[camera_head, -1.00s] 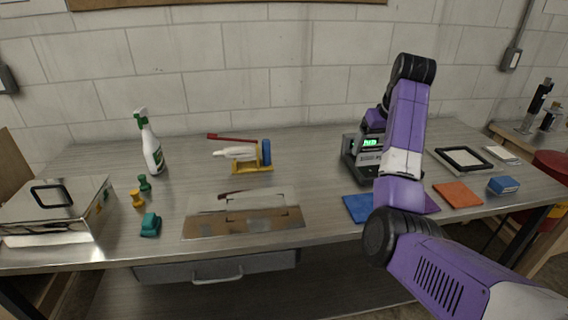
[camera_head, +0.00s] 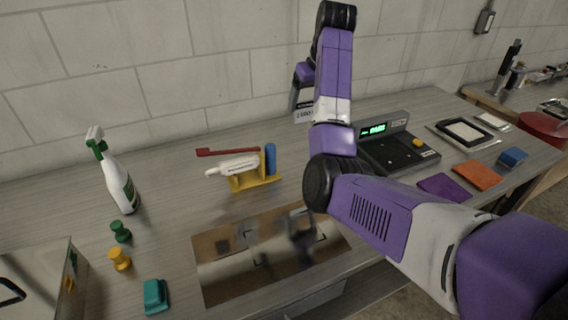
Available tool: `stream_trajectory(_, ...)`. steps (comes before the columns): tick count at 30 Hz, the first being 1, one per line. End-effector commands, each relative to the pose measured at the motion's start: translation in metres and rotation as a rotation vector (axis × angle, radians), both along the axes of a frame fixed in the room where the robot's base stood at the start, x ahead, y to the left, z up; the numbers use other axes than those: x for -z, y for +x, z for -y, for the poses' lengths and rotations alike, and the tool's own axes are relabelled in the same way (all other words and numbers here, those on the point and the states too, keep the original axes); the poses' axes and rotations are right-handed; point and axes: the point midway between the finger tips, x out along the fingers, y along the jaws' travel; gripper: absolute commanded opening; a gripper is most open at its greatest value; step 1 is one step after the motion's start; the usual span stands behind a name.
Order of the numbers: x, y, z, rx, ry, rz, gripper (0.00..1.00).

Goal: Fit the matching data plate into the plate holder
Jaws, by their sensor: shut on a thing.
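My gripper (camera_head: 301,94) is raised above the back of the bench, partly hidden behind my purple arm. It is shut on a small pale plate (camera_head: 304,115) with dark lettering, too small to read fully. A shiny metal panel (camera_head: 225,272) with dark corner marks lies flat at the bench's front; it may be the plate holder, but I cannot tell for certain. The held plate is well above and behind this panel, apart from it. A dark-framed pale rectangle (camera_head: 464,132) lies at the right.
A scale (camera_head: 400,152) with a lit green display stands right of my arm. A spray bottle (camera_head: 120,185), pegs and a teal object (camera_head: 155,295) are left. Cloths (camera_head: 477,175) lie right.

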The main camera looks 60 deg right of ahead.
Motion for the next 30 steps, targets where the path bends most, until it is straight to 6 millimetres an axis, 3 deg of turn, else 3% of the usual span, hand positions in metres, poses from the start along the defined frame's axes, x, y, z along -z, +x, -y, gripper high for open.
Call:
stream_trajectory(5, 0.02, -0.001, 0.0, 0.001, 0.001, -0.003, 0.39)
stream_trajectory(21, 0.139, -0.001, -0.001, 0.0, 0.002, -0.002, 0.39)
stream_trajectory(30, 0.167, -0.001, -0.001, 0.0, 0.001, -0.002, 0.39)
